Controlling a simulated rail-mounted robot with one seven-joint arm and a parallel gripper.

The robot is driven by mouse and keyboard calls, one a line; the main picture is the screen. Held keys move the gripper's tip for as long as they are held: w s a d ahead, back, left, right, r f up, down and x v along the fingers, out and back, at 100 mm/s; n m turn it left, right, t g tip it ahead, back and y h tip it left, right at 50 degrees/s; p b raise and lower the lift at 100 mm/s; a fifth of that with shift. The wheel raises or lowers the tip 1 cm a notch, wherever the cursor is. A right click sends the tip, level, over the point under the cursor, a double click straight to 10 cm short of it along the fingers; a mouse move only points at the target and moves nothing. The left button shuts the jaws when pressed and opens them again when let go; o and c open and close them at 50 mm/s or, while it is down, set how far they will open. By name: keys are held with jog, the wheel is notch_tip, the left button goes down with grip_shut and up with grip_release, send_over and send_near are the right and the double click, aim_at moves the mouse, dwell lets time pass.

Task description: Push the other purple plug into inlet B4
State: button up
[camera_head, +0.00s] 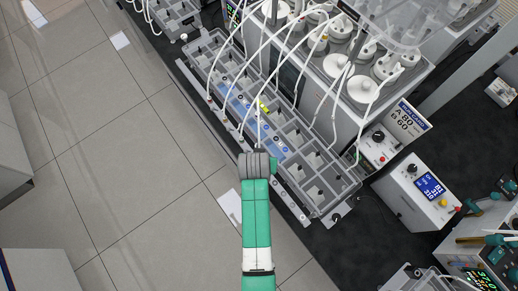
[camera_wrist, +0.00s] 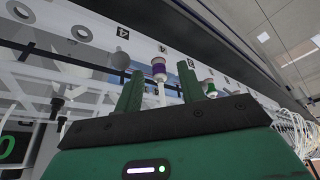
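The purple plug (camera_wrist: 158,68) shows in the wrist view as a white and purple cap with a pale tube below it. It lies in the gap between the two green fingers of my gripper (camera_wrist: 161,74), near their tips. The fingers stand apart with space visible on both sides of the plug. A white strip (camera_wrist: 145,47) behind it carries round inlets and number labels, one reading 4. Letters are not readable, so I cannot tell which inlet is B4. In the head view my arm reaches the tray unit (camera_head: 310,205); the plug cannot be made out there.
White tubes (camera_head: 243,70) hang over the tray from the bottles (camera_head: 365,88). A control box (camera_head: 425,190) stands to the right. The tiled floor (camera_head: 130,150) at left is mostly clear.

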jog(key=shift+r, duration=0.15)
jog(key=v, duration=0.7)
jog(key=shift+r+p, duration=0.3)
jog(key=shift+p, duration=0.05)
jog(key=shift+s, duration=0.1)
jog(key=w+r+t+p, duration=0.2)
jog(key=w+r+t, duration=0.15)
jog(key=r, duration=1.15)
jog(key=w+r+n+t+p, duration=0.1)
jog(key=w+r+t+p, duration=0.2)
jog(key=r, duration=1.1)
jog(key=w+r+t, duration=0.3)
jog(key=r+t, duration=0.2)
jog(key=r, duration=1)
jog(key=s+r+t+p, duration=0.1)
jog(key=s+r+t, duration=0.2)
jog(key=r, duration=0.6)
jog(key=s+r+t+p, duration=0.1)
jog(key=s+r+t, duration=0.2)
jog(key=r, duration=0.7)
jog(key=s+r+t+y+p, duration=0.1)
jog(key=s+r+t, duration=0.2)
jog(key=s+r, duration=0.4)
notch_tip(320, 180, up, 3)
jog(key=shift+r+n, duration=0.25)
jog(key=shift+n, duration=0.05)
